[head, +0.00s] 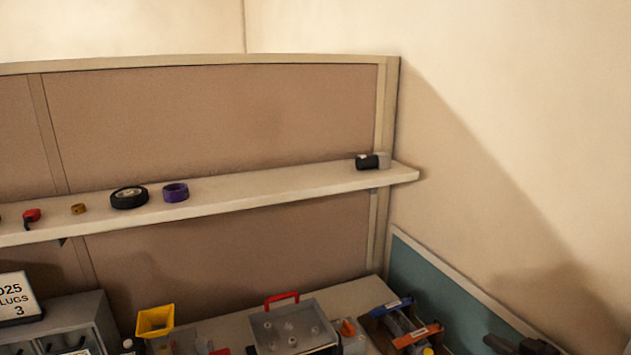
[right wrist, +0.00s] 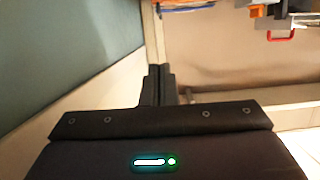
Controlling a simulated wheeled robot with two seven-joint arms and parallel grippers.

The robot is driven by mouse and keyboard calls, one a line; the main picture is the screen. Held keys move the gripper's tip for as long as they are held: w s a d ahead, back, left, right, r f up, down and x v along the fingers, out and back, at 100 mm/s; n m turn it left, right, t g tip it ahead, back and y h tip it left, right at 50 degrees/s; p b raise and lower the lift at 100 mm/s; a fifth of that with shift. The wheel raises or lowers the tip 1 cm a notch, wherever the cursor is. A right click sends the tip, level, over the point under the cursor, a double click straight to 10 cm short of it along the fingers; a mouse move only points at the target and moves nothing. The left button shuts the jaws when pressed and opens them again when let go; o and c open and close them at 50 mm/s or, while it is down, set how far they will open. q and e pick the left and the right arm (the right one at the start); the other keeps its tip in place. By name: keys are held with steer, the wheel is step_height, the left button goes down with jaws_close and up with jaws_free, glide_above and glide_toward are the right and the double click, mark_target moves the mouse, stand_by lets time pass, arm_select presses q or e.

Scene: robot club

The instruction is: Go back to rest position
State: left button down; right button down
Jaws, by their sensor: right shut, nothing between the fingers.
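My right gripper (head: 492,342) shows at the bottom right of the head view, dark and partly cut off by the lower edge. It is beside the teal panel, to the right of the bench and clear of the things on it. In the right wrist view its two black fingers (right wrist: 158,72) are pressed together with nothing between them. My left gripper is not in the head view.
A shelf (head: 300,190) holds a black tape roll (head: 129,198), a purple roll (head: 175,192) and a black cylinder (head: 367,162).

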steer(key=s+a+f+m+g+h, duration=0.1)
steer(key=s+a+f+g+h, duration=0.1)
steer(key=s+a+f, duration=0.3)
steer(key=s+a+f+g+h, duration=0.1)
steer(key=s+a+f+h, duration=0.25)
steer(key=a, duration=0.35)
steer(key=s+a+r+g, duration=0.1)
steer(key=s+a+g, duration=0.2)
steer(key=s, duration=0.3)
steer(key=s+a+r+m+g, duration=0.1)
steer(key=s+a+g, duration=0.1)
steer(key=s, duration=0.4)
steer(key=s+a+r+g, duration=0.1)
steer(key=s+a+g, duration=0.2)
steer(key=s, duration=0.4)
step_height(320, 180, down, 32)
steer(key=s, duration=0.1)
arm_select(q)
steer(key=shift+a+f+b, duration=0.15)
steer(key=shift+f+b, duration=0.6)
arm_select(e)
steer(key=s+d+f+g, duration=0.1)
steer(key=s+d+f, duration=0.1)
steer(key=s+f, duration=0.7)
steer(key=s+d+f+g, duration=0.1)
steer(key=s+d+f, duration=0.1)
steer(key=s+f, duration=0.7)
steer(key=shift+s, duration=0.8)
